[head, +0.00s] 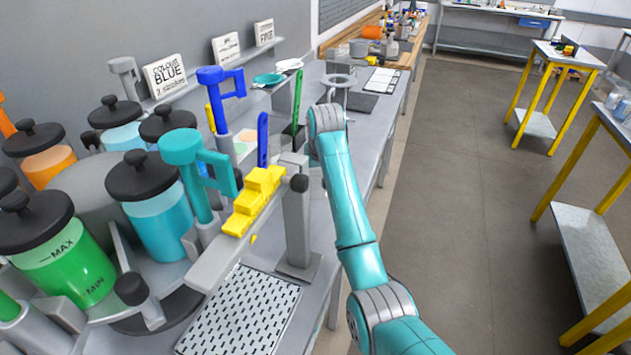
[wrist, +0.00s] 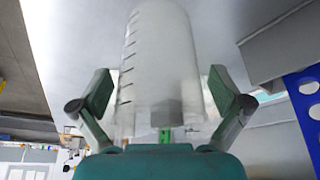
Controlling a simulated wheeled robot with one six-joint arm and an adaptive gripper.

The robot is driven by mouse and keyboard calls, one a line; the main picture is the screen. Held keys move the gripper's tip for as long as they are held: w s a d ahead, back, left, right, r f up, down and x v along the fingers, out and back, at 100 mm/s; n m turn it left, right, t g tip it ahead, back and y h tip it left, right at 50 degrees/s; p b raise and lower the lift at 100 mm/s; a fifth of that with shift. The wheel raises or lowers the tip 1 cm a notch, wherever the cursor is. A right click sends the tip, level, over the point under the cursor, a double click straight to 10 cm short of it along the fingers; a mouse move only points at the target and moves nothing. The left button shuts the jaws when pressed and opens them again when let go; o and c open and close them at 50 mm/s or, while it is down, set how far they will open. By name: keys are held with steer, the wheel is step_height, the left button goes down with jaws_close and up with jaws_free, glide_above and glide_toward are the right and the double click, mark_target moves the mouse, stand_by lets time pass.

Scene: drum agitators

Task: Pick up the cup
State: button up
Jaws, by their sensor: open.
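The cup (wrist: 160,50) is a clear, frosted-looking cylinder with dark graduation marks down one side, filling the middle of the wrist view. My gripper (wrist: 161,90) is open, with one green finger pad on each side of the cup. A small gap shows between the cup and each pad. In the head view a faint transparent shape beside my arm seems to be the cup (head: 317,184), partly hidden by the arm and a grey post. My fingers are hidden in the head view.
A grey stand with a yellow stepped block (head: 254,200) and a teal handle (head: 200,170) is close on the left. Lidded jars of coloured liquid (head: 150,205) stand further left. A blue perforated part (wrist: 305,105) is at the wrist view's right.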

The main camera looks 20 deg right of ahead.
steer(key=shift+f, duration=0.15)
steer(key=c, duration=0.9)
